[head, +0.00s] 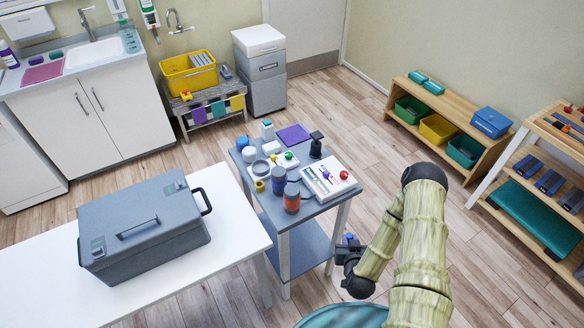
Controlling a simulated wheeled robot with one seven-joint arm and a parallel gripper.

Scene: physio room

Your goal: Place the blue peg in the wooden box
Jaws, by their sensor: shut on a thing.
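My gripper (349,246) is at the lower middle, beside the right front side of the small grey-blue table (318,208). It is shut on a small blue thing (348,238), likely the blue peg, which shows only in part at the dark jaws. Its full shape and tilt are hard to tell. I cannot make out a wooden box anywhere in this view.
The small table is crowded with jars, a purple mat (294,134) and a white board (328,177). A grey lidded case (145,228) stands on the white table (235,240) at left. Wooden shelves (455,107) stand at right. Floor between is clear.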

